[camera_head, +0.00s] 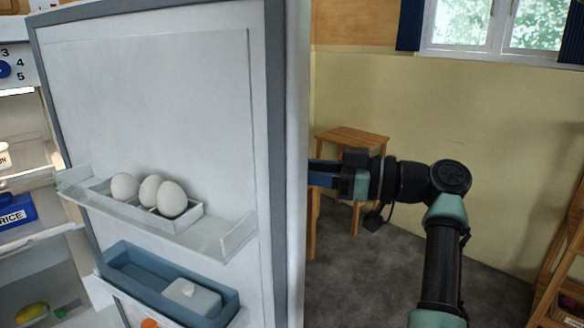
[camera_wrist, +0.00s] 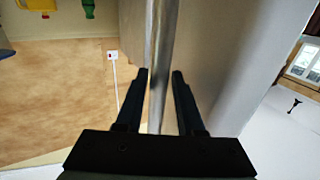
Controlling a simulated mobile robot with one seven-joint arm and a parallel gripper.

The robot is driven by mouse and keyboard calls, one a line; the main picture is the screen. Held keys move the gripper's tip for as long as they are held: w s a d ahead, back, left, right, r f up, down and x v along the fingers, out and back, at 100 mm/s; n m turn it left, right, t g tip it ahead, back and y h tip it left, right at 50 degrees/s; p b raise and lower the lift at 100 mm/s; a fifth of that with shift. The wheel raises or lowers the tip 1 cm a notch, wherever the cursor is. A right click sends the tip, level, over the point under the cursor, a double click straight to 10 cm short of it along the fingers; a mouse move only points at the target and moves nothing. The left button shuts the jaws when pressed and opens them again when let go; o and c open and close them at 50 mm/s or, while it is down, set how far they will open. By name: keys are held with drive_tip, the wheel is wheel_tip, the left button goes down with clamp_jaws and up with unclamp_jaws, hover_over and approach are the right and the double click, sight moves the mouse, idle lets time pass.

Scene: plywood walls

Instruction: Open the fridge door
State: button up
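The fridge door (camera_head: 160,90) stands wide open in the head view, its inner side towards me. The fridge interior (camera_head: 30,240) shows at the left. My gripper (camera_head: 322,173) is at the right of the door, and its fingertips are partly hidden behind the door's edge. In the wrist view a metal bar handle (camera_wrist: 158,60) runs between the two dark fingers of my gripper (camera_wrist: 163,80). The fingers are apart, one on each side of the bar, with a gap visible at the right finger. They look open around it.
Door shelves hold several eggs (camera_head: 150,191) and a blue tray (camera_head: 165,282). A wooden stool (camera_head: 352,140) stands behind my gripper, near the wall. A wooden rack (camera_head: 565,255) is at the right edge. Grey floor (camera_head: 380,270) between is clear.

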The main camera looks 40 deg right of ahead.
drive_tip(key=shift+s+d, duration=0.1)
drive_tip(key=p+v, duration=0.2)
drive_tip(key=v, duration=1.1)
idle(0.3)
